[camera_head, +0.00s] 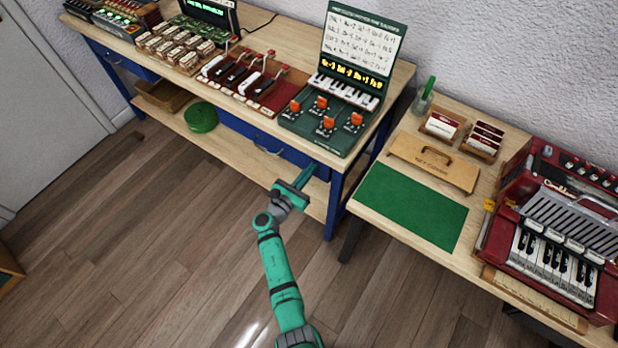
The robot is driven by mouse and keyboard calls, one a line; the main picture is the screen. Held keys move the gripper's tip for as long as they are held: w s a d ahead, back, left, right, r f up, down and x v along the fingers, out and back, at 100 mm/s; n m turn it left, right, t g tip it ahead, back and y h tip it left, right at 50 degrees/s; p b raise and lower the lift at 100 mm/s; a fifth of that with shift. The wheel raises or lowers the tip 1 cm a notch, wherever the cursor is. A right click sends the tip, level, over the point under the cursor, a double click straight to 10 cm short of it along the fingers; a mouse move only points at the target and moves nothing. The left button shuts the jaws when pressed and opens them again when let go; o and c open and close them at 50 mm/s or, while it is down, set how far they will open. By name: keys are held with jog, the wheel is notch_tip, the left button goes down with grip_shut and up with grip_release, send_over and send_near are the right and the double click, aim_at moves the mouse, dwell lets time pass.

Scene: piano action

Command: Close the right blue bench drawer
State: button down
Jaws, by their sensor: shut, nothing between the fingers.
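The right blue bench drawer (245,131) is under the front edge of the wooden workbench top (222,104). Its blue front looks close to flush with the bench; I cannot tell whether a small gap is left. A pale handle shows low on its front. My gripper (308,172) is shut and empty, with its fingertips at the right part of the drawer front. I cannot tell whether they touch it. The gripper covers some of that end.
A left blue drawer (125,62) is at the bench's far end. A green round object (201,117) and a wooden tray (163,95) are on the lower shelf. A blue bench leg (334,208) stands right of my gripper. The wooden floor in front is clear.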

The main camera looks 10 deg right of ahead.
jog(key=shift+w+d, duration=0.25)
jog(key=shift+d, duration=0.05)
